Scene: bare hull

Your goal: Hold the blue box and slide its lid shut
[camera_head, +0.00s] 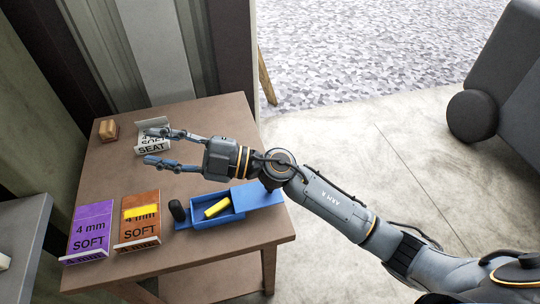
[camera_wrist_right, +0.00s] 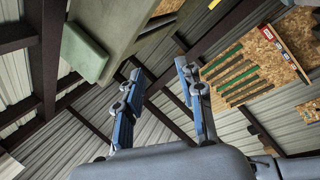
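The blue box (camera_head: 218,221) lies near the front edge of the brown table in the head view. Its blue lid (camera_head: 262,195) is slid toward the right, so the left part of the box is open. A yellow block (camera_head: 217,207) lies inside. My right gripper (camera_head: 155,147) comes in from the right, behind the box and apart from it. Its two fingers are spread, with nothing between them. The right wrist view shows the same open fingers (camera_wrist_right: 161,68). My left gripper is in neither view.
A dark rounded object (camera_head: 177,210) stands at the box's left end. A purple holder (camera_head: 90,230) and a brown holder (camera_head: 138,232) stand at the table's front left. A white holder (camera_head: 150,146) marked SEAT is near the gripper. A small wooden block (camera_head: 108,130) sits at the back left.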

